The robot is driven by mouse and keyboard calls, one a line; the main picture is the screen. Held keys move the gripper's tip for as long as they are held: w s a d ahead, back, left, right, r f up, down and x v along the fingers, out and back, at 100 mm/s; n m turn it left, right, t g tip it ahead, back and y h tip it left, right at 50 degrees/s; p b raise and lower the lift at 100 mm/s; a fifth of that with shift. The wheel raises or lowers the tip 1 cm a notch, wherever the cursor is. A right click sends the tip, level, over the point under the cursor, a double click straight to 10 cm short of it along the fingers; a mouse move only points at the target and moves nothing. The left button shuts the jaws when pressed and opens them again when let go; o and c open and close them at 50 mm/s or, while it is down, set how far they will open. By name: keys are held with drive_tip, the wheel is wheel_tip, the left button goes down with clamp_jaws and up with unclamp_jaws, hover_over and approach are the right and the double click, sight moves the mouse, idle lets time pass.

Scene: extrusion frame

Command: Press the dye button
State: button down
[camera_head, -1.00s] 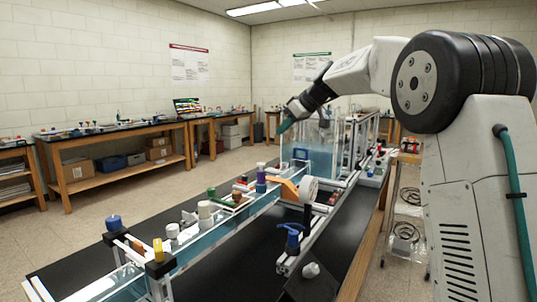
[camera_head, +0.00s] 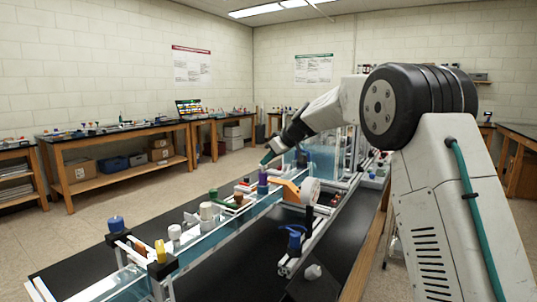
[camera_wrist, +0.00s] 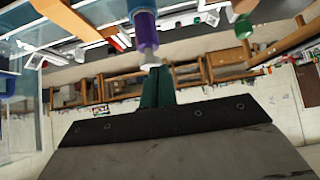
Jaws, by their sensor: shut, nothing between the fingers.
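A purple and blue upright cylinder (camera_head: 263,179) stands on the rail of the water channel, left of the orange bracket. No label shows, so I cannot tell for sure that it is the dye button. It also shows in the wrist view (camera_wrist: 145,32), purple and blue with a pale end piece near my fingertips. My gripper (camera_head: 267,157) has green fingers pressed together, holding nothing, and appears just above the cylinder in the head view. In the wrist view my gripper (camera_wrist: 158,72) points at the pale end; I cannot tell whether they touch.
A clear water tank (camera_head: 323,155) stands behind my gripper. An orange bracket (camera_head: 287,192) and a white disc (camera_head: 310,191) are just right of the cylinder. White cylinders (camera_head: 207,212), a green knob (camera_head: 213,193) and a blue valve (camera_head: 294,236) line the frame. Black bench top (camera_head: 240,265) is bare in front.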

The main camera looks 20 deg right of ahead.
drive_tip(key=shift+f, duration=1)
drive_tip(key=shift+r, duration=0.1)
drive_tip(key=w+a+r+v, duration=0.1)
drive_tip(key=r+v, duration=0.1)
drive_tip(key=v, duration=1.1)
drive_tip(key=shift+w+a, duration=0.15)
drive_tip(key=shift+w, duration=0.15)
drive_tip(key=shift+f, duration=0.1)
